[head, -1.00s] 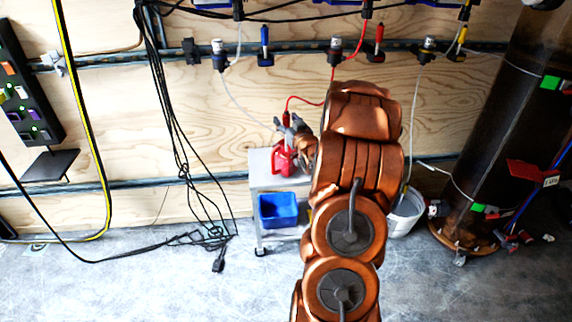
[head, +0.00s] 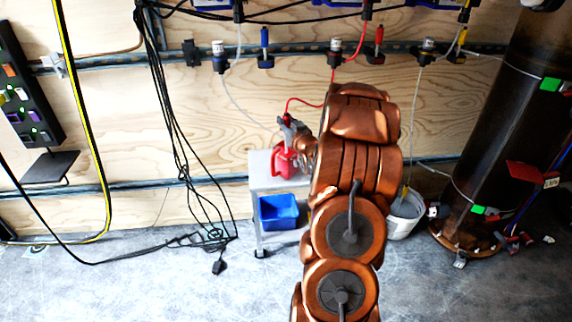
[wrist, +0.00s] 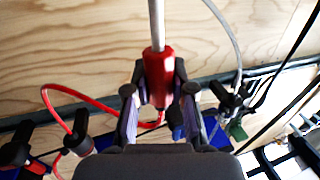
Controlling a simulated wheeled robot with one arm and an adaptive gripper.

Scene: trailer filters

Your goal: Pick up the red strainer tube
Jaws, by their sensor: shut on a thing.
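In the wrist view my gripper (wrist: 158,90) is shut around the red strainer tube (wrist: 157,68), a red cylinder between the two fingers. A pale thin rod or line (wrist: 156,22) extends from its end toward the top of the picture. In the head view my gripper (head: 287,124) is above the red jug on the white cart, left of my copper arm. The strainer tube itself is too small and hidden to make out there. A thin red hose (head: 304,101) curves down from the wall to the gripper.
A white bucket (head: 404,214) is right of my arm. Black cables (head: 180,130) hang at left. A dark column (head: 505,120) stands at right.

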